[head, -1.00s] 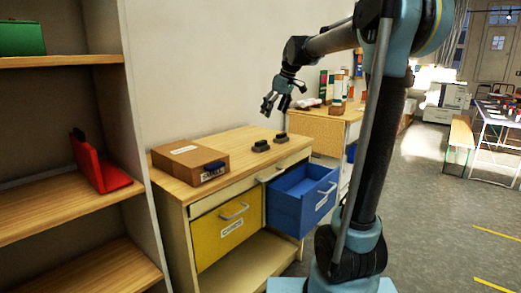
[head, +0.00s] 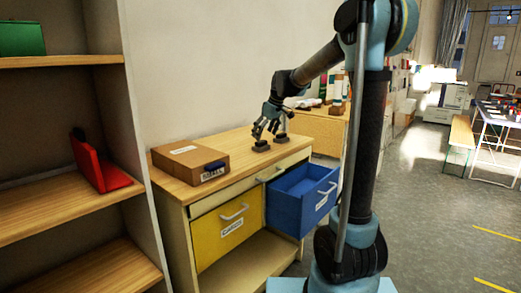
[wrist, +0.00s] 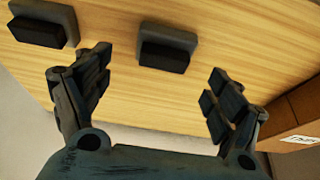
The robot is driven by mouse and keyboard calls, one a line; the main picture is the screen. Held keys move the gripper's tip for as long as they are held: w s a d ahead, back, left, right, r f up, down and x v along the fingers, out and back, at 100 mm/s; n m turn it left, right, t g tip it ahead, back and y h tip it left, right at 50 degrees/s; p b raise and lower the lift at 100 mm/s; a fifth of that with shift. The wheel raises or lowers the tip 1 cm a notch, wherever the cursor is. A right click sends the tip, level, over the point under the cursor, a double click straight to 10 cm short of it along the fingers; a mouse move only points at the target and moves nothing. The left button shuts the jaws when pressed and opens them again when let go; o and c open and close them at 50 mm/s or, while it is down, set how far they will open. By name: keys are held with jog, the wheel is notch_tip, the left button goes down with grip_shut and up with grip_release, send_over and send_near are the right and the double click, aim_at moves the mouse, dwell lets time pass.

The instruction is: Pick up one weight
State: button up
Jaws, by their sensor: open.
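Two dark grey, stepped weights lie on the wooden cabinet top. The nearer weight (head: 261,147) is just below my gripper (head: 266,131) in the head view. In the wrist view this weight (wrist: 166,47) lies ahead of and between the spread fingers. The other weight (wrist: 42,24) is at the upper left of the wrist view, beyond the left finger; in the head view my fingers partly cover it. My gripper (wrist: 152,98) is open and empty, pointing down, apart from both weights.
A labelled brown box (head: 190,161) stands left on the cabinet top (head: 236,146); it edges the right of the wrist view (wrist: 293,118). A blue drawer (head: 302,200) is pulled out below. A yellow drawer (head: 228,228) is shut. A shelf with a red object (head: 98,165) stands left.

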aim_at(261, 141)
jog(key=shift+x, duration=2.7)
jog(key=shift+s, duration=0.15)
jog(key=shift+c, duration=0.2)
jog(key=c, duration=1.6)
jog(key=shift+o, duration=0.2)
jog(key=shift+r, duration=0.15)
